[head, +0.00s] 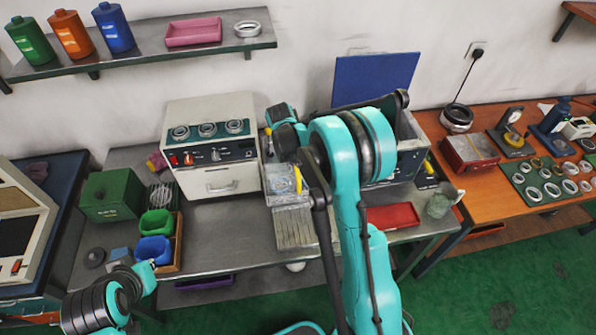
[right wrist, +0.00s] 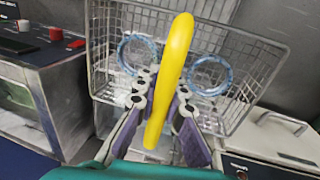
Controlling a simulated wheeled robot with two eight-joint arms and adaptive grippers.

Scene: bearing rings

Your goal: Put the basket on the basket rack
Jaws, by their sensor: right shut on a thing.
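The wire basket (right wrist: 105,50) fills the middle of the right wrist view, with two bluish rings (right wrist: 137,53) in it. My right gripper (right wrist: 160,95) is shut on its yellow handle (right wrist: 178,60). In the head view the basket (head: 279,184) shows left of my right arm, behind a ribbed metal rack (head: 296,229) on the table. I cannot tell whether the basket touches anything below it. My right fingers are mostly hidden by the arm in the head view. My left gripper (head: 147,270) is low at the left, near the blue bin; its opening is unclear.
A cream machine (head: 214,150) with rings on top stands left of the basket. A grey machine (head: 408,150) with a raised blue lid (head: 372,80) stands behind my right arm. Green and blue bins (head: 154,250) are at left. The table (head: 225,235) is bare before the cream machine.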

